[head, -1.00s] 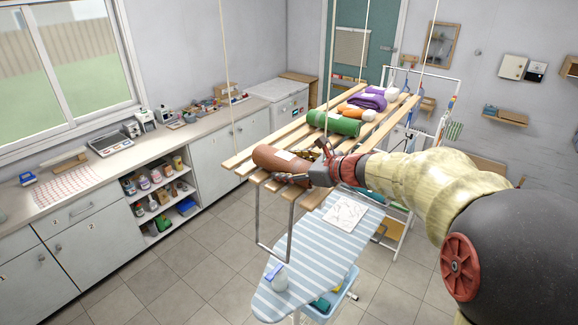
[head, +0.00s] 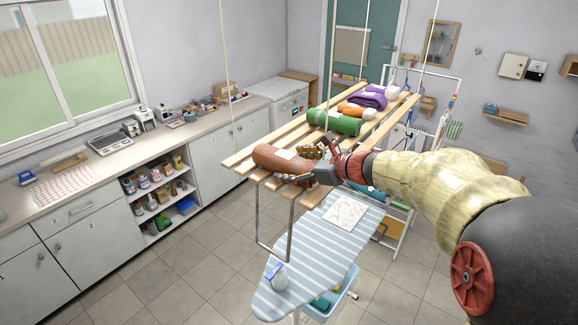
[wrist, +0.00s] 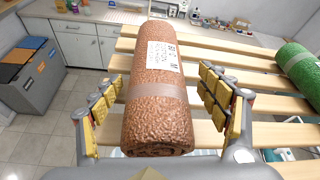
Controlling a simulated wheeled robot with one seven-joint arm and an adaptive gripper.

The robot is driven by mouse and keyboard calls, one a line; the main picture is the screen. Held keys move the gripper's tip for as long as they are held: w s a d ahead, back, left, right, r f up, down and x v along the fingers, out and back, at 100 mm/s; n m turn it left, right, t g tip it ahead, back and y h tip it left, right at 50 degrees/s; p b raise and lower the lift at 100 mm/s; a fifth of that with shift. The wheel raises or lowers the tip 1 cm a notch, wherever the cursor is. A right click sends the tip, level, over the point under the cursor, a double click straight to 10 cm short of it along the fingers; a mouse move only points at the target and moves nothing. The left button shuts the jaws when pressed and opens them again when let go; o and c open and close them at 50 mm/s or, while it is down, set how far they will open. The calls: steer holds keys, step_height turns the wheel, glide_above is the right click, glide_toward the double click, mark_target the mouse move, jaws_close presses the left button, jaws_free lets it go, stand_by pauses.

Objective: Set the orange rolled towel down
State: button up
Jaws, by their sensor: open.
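A rust-orange rolled towel (head: 280,160) with a pale band and a white label lies on the near end of the hanging slatted rack (head: 238,166). In the wrist view this towel (wrist: 157,110) runs lengthwise between the fingers and rests on the slats. My gripper (head: 312,165) is open at its near end; in the wrist view the two yellow-padded fingers of my gripper (wrist: 160,98) stand to either side of the towel with visible gaps. A brighter orange roll (head: 355,110) lies farther back on the rack.
A green roll (head: 334,122) lies beyond the rust towel, with a purple roll (head: 368,98) farther back. Ropes hold the rack. A striped ironing board (head: 310,255) stands below it. A counter (head: 105,160) runs along the left wall.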

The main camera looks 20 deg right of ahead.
mark_target(312, 166)
steer(key=b+v, duration=0.1)
steer(key=v, duration=0.9)
steer(key=shift+s+b, duration=0.3)
steer(key=shift+b, duration=0.1)
steer(key=shift+d, duration=0.1)
